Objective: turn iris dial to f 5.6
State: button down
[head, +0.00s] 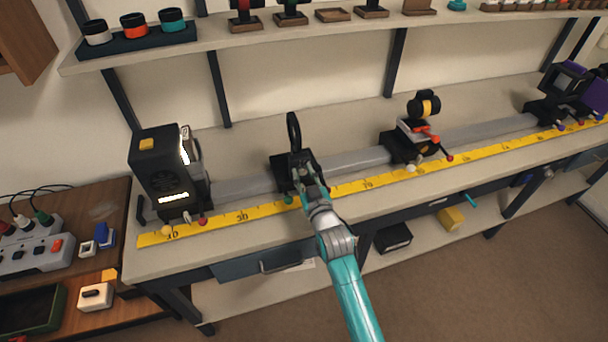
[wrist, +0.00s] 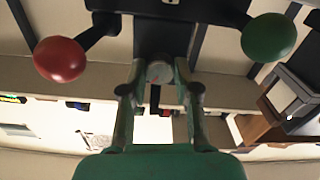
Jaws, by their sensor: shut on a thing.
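A black upright ring (head: 293,132), which looks like the iris, stands on a black carriage (head: 281,172) on the grey rail. My gripper (head: 303,180) is at the front of this carriage, below the ring. In the wrist view, my gripper (wrist: 159,78) has its two fingers on either side of a small grey round knob (wrist: 159,71) under the black carriage body (wrist: 165,38), and is shut on it. I cannot tell for sure whether this knob is the iris dial. No f-number marks can be read.
A red ball knob (wrist: 60,59) and a green ball knob (wrist: 268,38) flank the fingers. The black lamp box (head: 165,175) stands left on the rail; another carriage (head: 412,142) stands right. A yellow ruler (head: 250,214) runs along the bench front.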

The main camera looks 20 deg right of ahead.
jog(key=shift+m, duration=2.3)
jog(key=c, duration=0.8)
grip_release()
jog(key=shift+c, duration=0.2)
jog(key=shift+s, duration=0.1)
jog(key=s, duration=1.1)
jog(key=shift+s, duration=0.4)
